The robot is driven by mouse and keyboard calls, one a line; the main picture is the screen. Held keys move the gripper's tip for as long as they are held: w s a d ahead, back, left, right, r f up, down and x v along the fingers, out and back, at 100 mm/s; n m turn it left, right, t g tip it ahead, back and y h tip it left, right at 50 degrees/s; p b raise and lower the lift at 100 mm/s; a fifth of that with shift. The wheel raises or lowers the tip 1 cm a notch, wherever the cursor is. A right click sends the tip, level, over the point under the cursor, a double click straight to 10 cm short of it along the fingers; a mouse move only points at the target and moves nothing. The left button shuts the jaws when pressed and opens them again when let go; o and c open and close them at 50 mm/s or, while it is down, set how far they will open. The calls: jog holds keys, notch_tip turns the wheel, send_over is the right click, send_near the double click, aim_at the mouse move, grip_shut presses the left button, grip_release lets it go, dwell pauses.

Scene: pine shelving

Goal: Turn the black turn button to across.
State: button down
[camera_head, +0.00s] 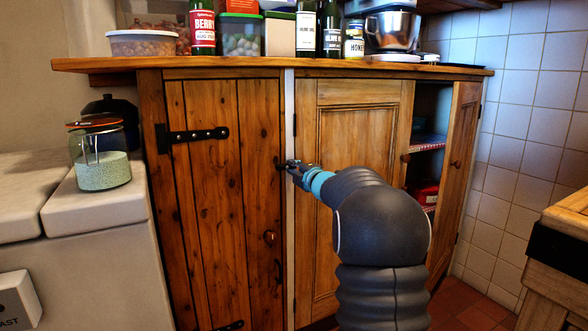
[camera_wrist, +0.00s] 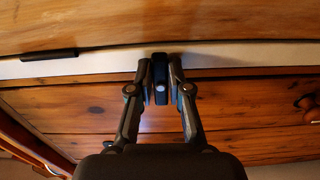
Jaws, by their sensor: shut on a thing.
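The black turn button (camera_wrist: 160,72) is between my fingertips in the wrist view. It appears to lie crosswise, from the pale upright strip (camera_wrist: 90,64) over the edge of the plank door (camera_wrist: 70,100). My gripper (camera_wrist: 160,88) is shut on it, one finger on each side. In the head view my gripper (camera_head: 291,166) reaches the pale strip (camera_head: 290,230) from the right, at upper door height. The button is mostly hidden by the fingers there. The plank door (camera_head: 205,200) is flush with the cabinet front and looks closed.
A panelled door (camera_head: 345,180) is right of the strip, and another door (camera_head: 460,160) stands open at the far right. Jars and bottles (camera_head: 305,30) crowd the worktop (camera_head: 440,70) above. A round knob (camera_head: 269,237) sits lower on the plank door. A wooden table (camera_head: 570,220) is at right.

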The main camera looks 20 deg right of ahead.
jog(key=c, duration=1.1)
grip_release()
jog(key=s, duration=1.2)
jog(key=shift+d, duration=0.15)
